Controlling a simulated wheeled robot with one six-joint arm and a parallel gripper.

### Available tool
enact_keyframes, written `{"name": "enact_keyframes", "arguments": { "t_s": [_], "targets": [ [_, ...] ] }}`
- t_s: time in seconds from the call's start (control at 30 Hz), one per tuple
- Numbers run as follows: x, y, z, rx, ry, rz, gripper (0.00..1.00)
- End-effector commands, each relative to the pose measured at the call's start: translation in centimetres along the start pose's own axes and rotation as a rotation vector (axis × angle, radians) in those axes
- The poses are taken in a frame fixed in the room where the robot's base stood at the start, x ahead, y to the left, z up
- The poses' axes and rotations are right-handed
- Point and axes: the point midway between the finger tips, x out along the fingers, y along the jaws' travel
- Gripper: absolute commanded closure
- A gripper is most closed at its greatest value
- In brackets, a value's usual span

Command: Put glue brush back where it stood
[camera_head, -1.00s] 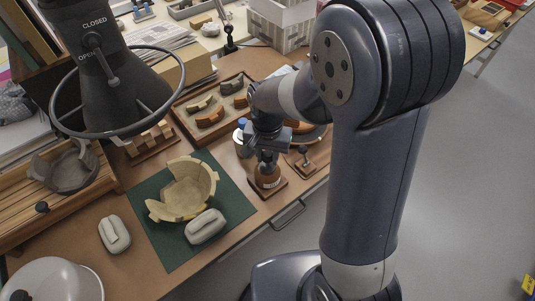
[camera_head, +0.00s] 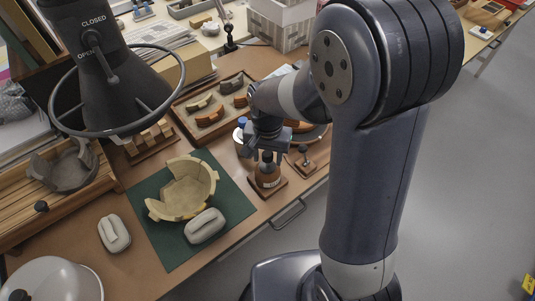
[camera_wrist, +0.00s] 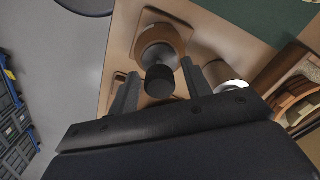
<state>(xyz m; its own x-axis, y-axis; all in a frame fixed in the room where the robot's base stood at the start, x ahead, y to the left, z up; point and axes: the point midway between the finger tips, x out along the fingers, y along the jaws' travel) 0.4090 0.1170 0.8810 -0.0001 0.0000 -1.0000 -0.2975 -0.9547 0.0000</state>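The glue brush (camera_head: 267,157) shows as a dark knob on top of a brown bottle (camera_head: 268,173) with a pale label. The bottle stands upright on a square wooden base near the table's front edge. My gripper (camera_head: 267,149) is just above the knob. In the wrist view, the black knob of the brush (camera_wrist: 160,79) lies between the fingers of my gripper (camera_wrist: 158,70), with gaps on both sides. The fingers are open and hold nothing. The brush's lower part is hidden, seemingly in the bottle (camera_wrist: 158,45).
A small wooden stand with a peg (camera_head: 304,161) is right of the bottle. A white-topped jar (camera_head: 240,134) is close behind my gripper. A green mat (camera_head: 150,234) with a partial bowl (camera_head: 184,193) lies to the left. A sherd tray (camera_head: 185,123) is behind.

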Motion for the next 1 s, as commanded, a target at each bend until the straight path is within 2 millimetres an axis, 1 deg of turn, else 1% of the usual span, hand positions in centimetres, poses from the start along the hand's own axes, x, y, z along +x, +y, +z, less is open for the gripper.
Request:
{"name": "enact_keyframes", "arguments": {
  "t_s": [0.07, 0.27, 0.37, 0.47, 0.7, 0.8, 0.9, 1.0],
  "targets": [
    [0.0, 0.0, 0.0, 0.0, 0.0, 0.0, 0.47],
    [0.0, 0.0, 0.0, 0.0, 0.0, 0.0, 0.47],
    [-0.5, 0.0, 0.0, 0.0, 0.001, -0.001, 0.47],
    [-1.7, -0.1, -0.1, 0.0, 0.003, -0.002, 0.47],
    [-6.6, -0.1, -0.1, 0.0, 0.005, -0.004, 0.47],
    [-8.4, 0.0, -0.1, 0.0, 0.004, -0.003, 0.47],
    [-9.7, -0.1, -0.1, 0.0, 0.003, -0.002, 0.47],
    [-10.5, 0.0, 0.0, 0.0, 0.002, -0.001, 0.47]
  ]
}}
